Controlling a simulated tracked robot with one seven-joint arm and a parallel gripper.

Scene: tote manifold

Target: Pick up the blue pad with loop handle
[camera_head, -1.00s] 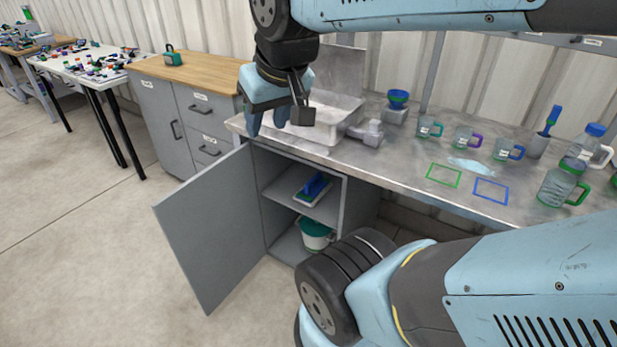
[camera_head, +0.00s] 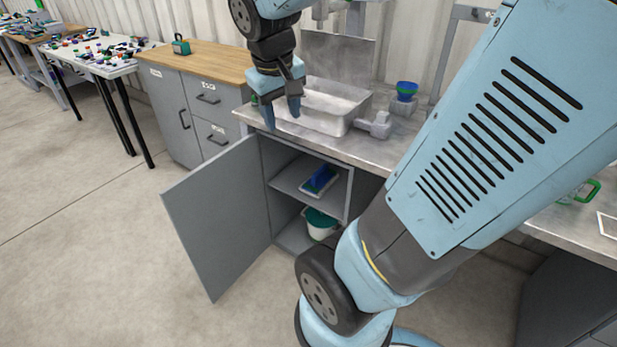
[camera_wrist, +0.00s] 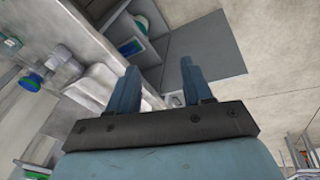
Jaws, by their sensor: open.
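The blue pad with loop handle (camera_head: 319,180) lies on the upper shelf inside the open cabinet under the counter. It has a pale base below its blue top. In the wrist view a small blue-and-white shape on the cabinet shelf (camera_wrist: 131,46) appears to be the same pad. My gripper (camera_head: 282,115) is open and empty, fingers pointing down, near the counter's front edge by the sink and above the cabinet opening. In the wrist view my gripper's two fingers (camera_wrist: 157,85) are spread apart with nothing between them.
The cabinet door (camera_head: 220,215) stands open to the left. A white bucket with a green rim (camera_head: 320,226) is on the lower shelf. The sink (camera_head: 330,110) and faucet (camera_head: 377,126) are above. A wooden-topped drawer cabinet (camera_head: 200,62) stands left. The floor in front is clear.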

